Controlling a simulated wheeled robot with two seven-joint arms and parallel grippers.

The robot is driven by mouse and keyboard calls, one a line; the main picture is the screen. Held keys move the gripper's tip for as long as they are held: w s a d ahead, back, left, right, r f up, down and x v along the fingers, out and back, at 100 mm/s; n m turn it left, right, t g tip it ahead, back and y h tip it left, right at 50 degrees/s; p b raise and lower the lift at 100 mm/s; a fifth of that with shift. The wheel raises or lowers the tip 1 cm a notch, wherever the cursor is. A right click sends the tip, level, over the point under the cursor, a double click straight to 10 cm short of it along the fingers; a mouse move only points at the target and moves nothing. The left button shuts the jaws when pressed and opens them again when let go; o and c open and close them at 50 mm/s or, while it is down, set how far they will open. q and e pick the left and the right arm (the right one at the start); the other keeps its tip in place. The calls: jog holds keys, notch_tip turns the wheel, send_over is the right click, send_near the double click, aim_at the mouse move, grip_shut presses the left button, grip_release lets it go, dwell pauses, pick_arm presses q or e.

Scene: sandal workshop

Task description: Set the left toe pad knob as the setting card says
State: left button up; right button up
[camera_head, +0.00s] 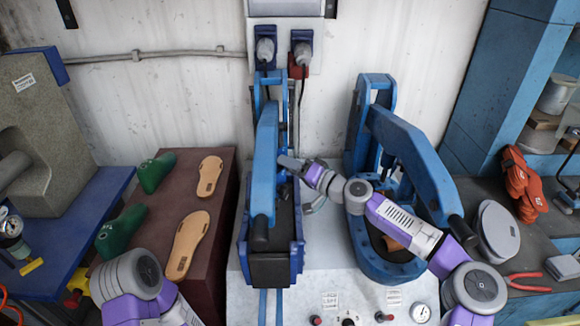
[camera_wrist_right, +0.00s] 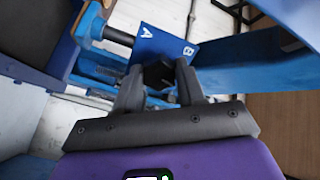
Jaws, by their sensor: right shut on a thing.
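My right gripper (camera_head: 290,165) reaches in from the right to the left blue press (camera_head: 265,190). In the right wrist view its two dark fingers (camera_wrist_right: 160,88) are shut on a black knob (camera_wrist_right: 158,73). The knob sits at a blue plate (camera_wrist_right: 165,48) marked with white letters A and B. The knob's pointer cannot be made out. In the head view the fingers and knob are too small and covered to tell apart. Small white labels (camera_head: 331,301) lie on the front panel; their text is unreadable, and I cannot tell which is the setting card. My left gripper is out of view.
A second blue press (camera_head: 430,180) stands to the right, behind my right arm. Green lasts (camera_head: 122,230) and tan soles (camera_head: 186,245) lie on a brown block at left. A gauge (camera_head: 420,312) and small knobs line the front panel. Red pliers (camera_head: 525,281) lie at right.

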jog(key=m, duration=0.6)
jog(key=shift+f+m, duration=0.1)
jog(key=shift+m, duration=0.3)
dwell(0.3)
jog(key=o, duration=1)
jog(key=shift+o, duration=0.2)
jog(key=p+v, duration=0.1)
jog(key=v, duration=0.6)
jog(key=shift+s+d, duration=0.25)
